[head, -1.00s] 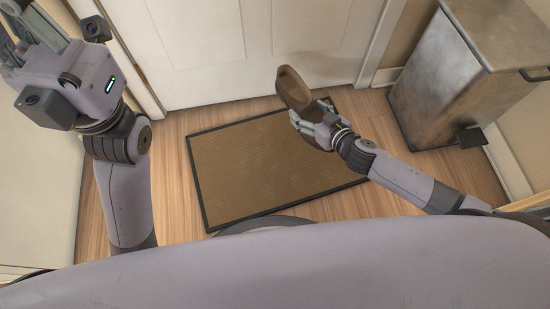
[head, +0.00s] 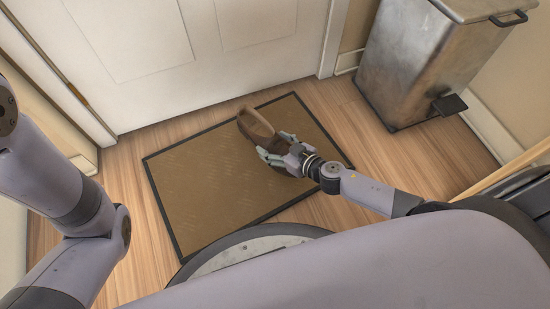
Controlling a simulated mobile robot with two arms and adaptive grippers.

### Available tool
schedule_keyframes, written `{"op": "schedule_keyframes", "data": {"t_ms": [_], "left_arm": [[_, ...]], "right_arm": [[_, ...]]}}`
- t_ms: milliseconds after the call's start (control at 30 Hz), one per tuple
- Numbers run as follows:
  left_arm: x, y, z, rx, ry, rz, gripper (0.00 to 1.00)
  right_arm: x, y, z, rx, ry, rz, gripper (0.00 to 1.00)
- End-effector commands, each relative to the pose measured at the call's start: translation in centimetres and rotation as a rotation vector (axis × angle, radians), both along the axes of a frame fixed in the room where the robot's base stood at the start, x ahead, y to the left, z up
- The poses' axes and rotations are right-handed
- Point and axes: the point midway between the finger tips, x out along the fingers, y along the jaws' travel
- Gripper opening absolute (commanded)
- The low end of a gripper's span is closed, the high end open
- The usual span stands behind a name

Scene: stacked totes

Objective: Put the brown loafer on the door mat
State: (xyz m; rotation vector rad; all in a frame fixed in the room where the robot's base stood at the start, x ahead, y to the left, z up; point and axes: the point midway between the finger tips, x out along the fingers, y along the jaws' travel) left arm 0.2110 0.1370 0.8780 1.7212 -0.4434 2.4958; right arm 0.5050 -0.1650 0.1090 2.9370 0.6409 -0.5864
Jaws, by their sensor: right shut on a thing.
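The brown loafer (head: 257,127) is over the right part of the door mat (head: 190,190), with its heel opening toward the door. My right gripper (head: 275,152) is shut on the loafer from its right side. The fingers hide part of the shoe, and I cannot tell whether its sole touches the mat. The door mat is tan with a dark border and lies flat in front of the door. Of my left arm only links show at the left edge; its gripper is out of view.
A white door (head: 190,50) stands behind the mat. A metal pedal bin (head: 420,60) stands at the back right, its dark pedal (head: 449,104) sticking out over the wood floor (head: 390,165). The left part of the mat is clear.

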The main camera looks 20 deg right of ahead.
Motion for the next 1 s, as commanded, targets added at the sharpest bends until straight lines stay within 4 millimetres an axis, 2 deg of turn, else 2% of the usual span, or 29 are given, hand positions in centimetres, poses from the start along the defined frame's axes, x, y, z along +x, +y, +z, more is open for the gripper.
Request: {"op": "schedule_keyframes", "data": {"t_ms": [33,167,467,733,900,933,1000], "left_arm": [[0.1,0.0,-0.6,0.001,0.004,0.001,0.00],[0.1,0.0,-1.0,0.001,0.004,0.001,0.00],[0.2,0.0,-4.6,0.001,0.004,0.001,0.00],[0.2,0.0,-4.3,0.001,0.004,0.001,0.00],[0.1,0.0,-4.8,0.001,0.003,0.001,0.00],[0.1,0.0,-4.7,0.001,0.003,0.000,0.00],[0.1,0.0,-4.6,0.001,0.003,0.000,0.00]], "right_arm": [[0.1,0.0,-0.4,0.001,-0.003,0.000,0.25],[0.1,0.0,-0.9,0.001,-0.003,0.000,0.25],[0.1,0.0,-4.8,0.001,-0.003,0.000,0.25],[0.1,0.0,-4.6,0.001,-0.003,0.000,0.25],[0.1,0.1,-5.2,0.003,-0.002,-0.001,0.25],[0.0,0.0,-5.1,0.001,-0.001,0.000,0.68],[0.0,0.0,-5.1,0.001,0.000,0.000,0.73]]}}
